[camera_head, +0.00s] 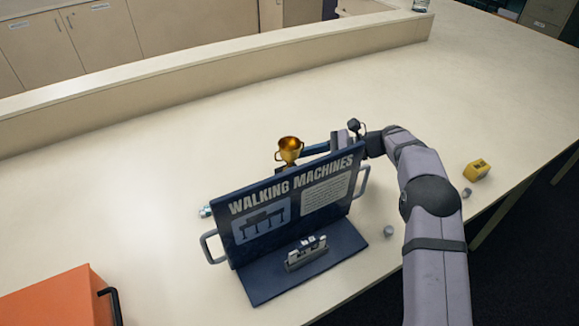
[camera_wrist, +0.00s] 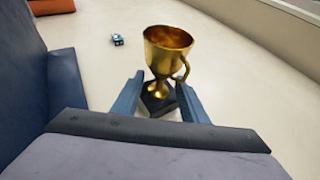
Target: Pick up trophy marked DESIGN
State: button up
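A gold trophy cup (camera_head: 289,148) stands upright behind the display board in the head view; the board hides its lower part. In the wrist view the trophy (camera_wrist: 166,58) shows a gold bowl, a handle and a dark base. No DESIGN marking can be read. My gripper (camera_head: 308,151) reaches in from the right behind the board, its tips partly hidden. In the wrist view my gripper (camera_wrist: 161,88) is open, with one blue finger on each side of the trophy's base. Small gaps seem to show; contact cannot be told.
The navy WALKING MACHINES board (camera_head: 295,200) stands close in front of the trophy, with handles at its sides. An orange box (camera_head: 55,300) is at lower left, a yellow block (camera_head: 477,170) at right. A low wall (camera_head: 220,75) runs behind; the table between is clear.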

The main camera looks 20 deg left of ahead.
jog(key=shift+x, duration=1.2)
jog(key=shift+c, duration=0.4)
grip_shut()
jog(key=shift+r, duration=0.1)
jog(key=shift+r, duration=0.1)
